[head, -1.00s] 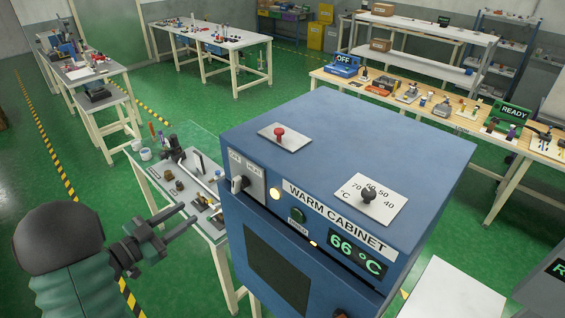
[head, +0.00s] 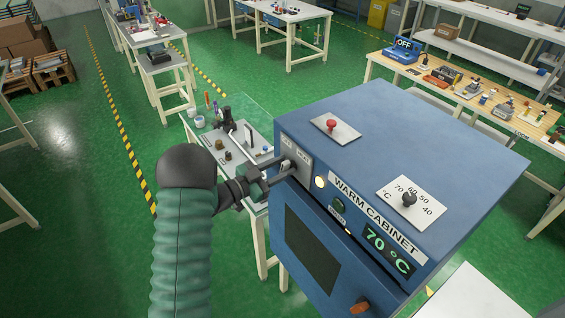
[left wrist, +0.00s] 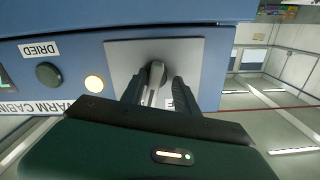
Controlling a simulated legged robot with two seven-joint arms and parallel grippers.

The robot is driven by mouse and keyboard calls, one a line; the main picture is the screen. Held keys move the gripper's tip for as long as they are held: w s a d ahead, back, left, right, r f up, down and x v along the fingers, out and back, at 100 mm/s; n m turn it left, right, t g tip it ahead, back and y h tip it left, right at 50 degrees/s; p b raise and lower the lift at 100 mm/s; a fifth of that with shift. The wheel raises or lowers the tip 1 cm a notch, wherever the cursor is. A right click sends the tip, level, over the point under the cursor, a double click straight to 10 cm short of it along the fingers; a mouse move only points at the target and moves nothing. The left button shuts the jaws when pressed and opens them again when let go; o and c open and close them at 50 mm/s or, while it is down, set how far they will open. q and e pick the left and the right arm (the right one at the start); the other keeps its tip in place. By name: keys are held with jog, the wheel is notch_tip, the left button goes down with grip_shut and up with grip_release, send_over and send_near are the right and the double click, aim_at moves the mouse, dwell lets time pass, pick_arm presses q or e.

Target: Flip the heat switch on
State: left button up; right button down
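The blue warm cabinet (head: 400,125) stands at the right in the head view, its display reading 70 °C. The heat switch (left wrist: 157,74) is a grey lever on a light plate (left wrist: 205,57) at the cabinet's front left corner. A lit lamp (left wrist: 94,83) is beside the plate. My left gripper (head: 290,172) is at the switch. In the left wrist view its two dark fingers (left wrist: 158,92) stand apart, one on each side of the lever; contact is unclear. The fingers hide part of the plate's lettering. My right gripper is not in view.
A red knob (head: 332,124) and a temperature dial (head: 408,199) are on the cabinet's top. A green button (head: 338,204) is on its front. A small table (head: 262,141) with tools stands close behind my left gripper. Open green floor lies to the left.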

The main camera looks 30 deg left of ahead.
pick_arm(q)
jog(key=shift+d+r, duration=0.15)
jog(key=shift+d, duration=0.45)
jog(key=shift+c, duration=0.3)
jog(key=shift+w+d, duration=0.1)
jog(key=shift+d, duration=0.1)
jog(key=c, duration=0.5)
jog(key=shift+c, duration=1.1)
jog(key=shift+a, duration=0.35)
grip_shut()
jog(key=m+b, duration=0.1)
jog(key=b, duration=0.2)
jog(key=f+m+b, duration=0.1)
jog(key=m+b, duration=0.1)
jog(key=b, duration=0.1)
jog(key=shift+d+f, duration=0.2)
jog(key=shift+d, duration=0.05)
jog(key=shift+r+m+b, duration=0.25)
jog(key=shift+m+b, duration=0.25)
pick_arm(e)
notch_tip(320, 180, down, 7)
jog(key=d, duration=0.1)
